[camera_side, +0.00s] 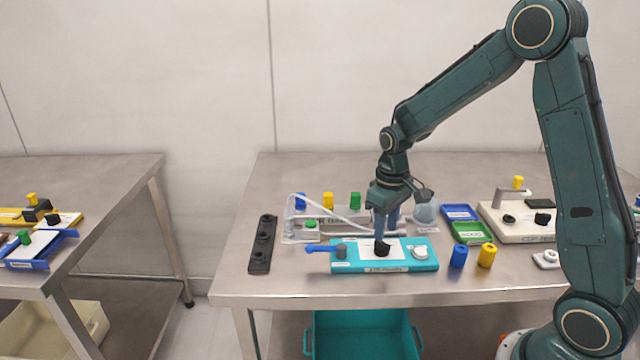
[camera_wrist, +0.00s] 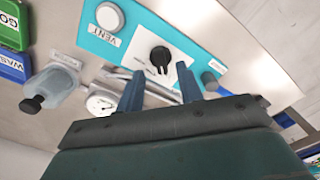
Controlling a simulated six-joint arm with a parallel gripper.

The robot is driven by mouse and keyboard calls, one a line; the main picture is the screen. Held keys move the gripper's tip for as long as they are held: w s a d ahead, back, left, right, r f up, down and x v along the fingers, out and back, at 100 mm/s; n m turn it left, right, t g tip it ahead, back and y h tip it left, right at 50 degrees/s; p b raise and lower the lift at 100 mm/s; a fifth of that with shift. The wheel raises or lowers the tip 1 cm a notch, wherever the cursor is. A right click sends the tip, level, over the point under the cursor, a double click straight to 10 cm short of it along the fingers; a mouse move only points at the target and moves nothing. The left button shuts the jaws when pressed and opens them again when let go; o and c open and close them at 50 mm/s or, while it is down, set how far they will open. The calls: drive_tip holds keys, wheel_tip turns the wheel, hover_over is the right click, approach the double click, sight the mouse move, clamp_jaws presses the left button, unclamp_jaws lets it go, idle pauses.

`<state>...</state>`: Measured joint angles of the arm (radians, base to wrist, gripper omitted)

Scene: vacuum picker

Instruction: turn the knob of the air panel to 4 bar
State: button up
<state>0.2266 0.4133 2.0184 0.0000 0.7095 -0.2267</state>
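The air panel (camera_side: 350,262) is a teal box near the front edge of the table; it also shows in the wrist view (camera_wrist: 88,38). Its black knob (camera_side: 382,249) sits on a white plate, and shows clearly in the wrist view (camera_wrist: 160,56). The scale marks are too small to read, so I cannot tell the knob's setting. My gripper (camera_side: 384,236) points down just over the panel by the knob. In the wrist view its two blue fingers (camera_wrist: 160,82) are apart with nothing between them, and the knob shows beyond their tips.
A white button (camera_wrist: 110,17) labelled VENT is on the panel beside the knob. A grey fitting (camera_wrist: 209,81) is on its other side. A blue cylinder (camera_side: 458,256) and a yellow cylinder (camera_side: 487,255) stand right of the panel. Green (camera_side: 472,232) and blue trays lie behind them.

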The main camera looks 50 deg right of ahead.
sight(384, 243)
drive_tip(key=shift+f, duration=2)
drive_tip(key=shift+c, duration=0.5)
clamp_jaws()
